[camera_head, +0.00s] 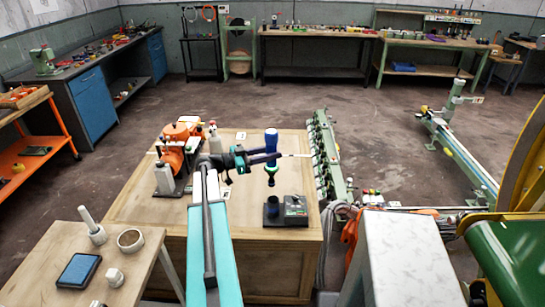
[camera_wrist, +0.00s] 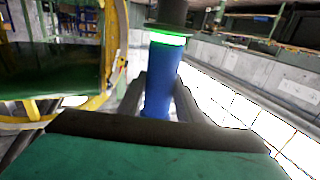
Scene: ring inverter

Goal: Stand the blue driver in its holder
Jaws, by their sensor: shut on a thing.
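The blue driver (camera_head: 271,140) stands nearly upright in the air above the wooden workbench, its blue body up and its dark, narrower end down. My gripper (camera_head: 268,157) is shut around its body from the left. In the wrist view the driver's blue body (camera_wrist: 162,75) sits between the two dark fingers (camera_wrist: 163,98), with a glowing green ring and a dark collar beyond. What looks like its holder, a dark cup on a black base (camera_head: 272,207), stands on the bench below the driver, with a clear gap between them. The cup's inside is hard to make out.
A grey box device (camera_head: 295,206) stands directly right of the holder. An orange machine (camera_head: 180,140) and bottles occupy the bench's left back. A green rail fixture (camera_head: 328,155) runs along the right side. A small table (camera_head: 135,270) with loose parts is at front left.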

